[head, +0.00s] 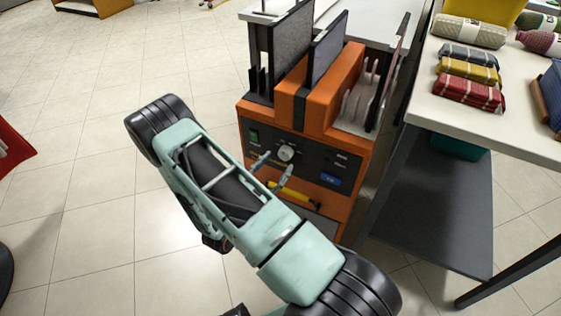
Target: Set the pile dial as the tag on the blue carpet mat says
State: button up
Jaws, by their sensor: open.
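The orange machine (353,150) has a dark front panel with a pale round dial (286,153) on it. The dial's pointer and markings are too small to read. My gripper (279,162) is open in front of the panel, its two fingertips at either side of the dial in the picture. I cannot tell whether they touch it. Dark mats stand upright in the machine's top slots. The middle one (328,45) looks blue-grey, but I cannot tell for sure that it is the blue carpet mat. No tag on it is readable.
A white table (431,100) with rolled and folded textiles stands close on the right, above a dark lower shelf (430,205). A yellow bar (293,195) crosses the machine's lower front. Tiled floor on the left is mostly clear. A red object (10,150) is at the left edge.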

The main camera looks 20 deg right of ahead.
aim_at(285, 153)
jog(key=shift+x, duration=1.4)
jog(key=shift+c, duration=0.6)
jog(key=c, duration=1)
jog(key=n, duration=0.3)
jog(key=shift+a+r, duration=0.1)
jog(key=shift+c, duration=0.2)
jog(key=shift+n+p, duration=0.45)
jog(key=shift+n, duration=0.65)
jog(key=o, duration=1.2)
jog(key=shift+c, duration=0.2)
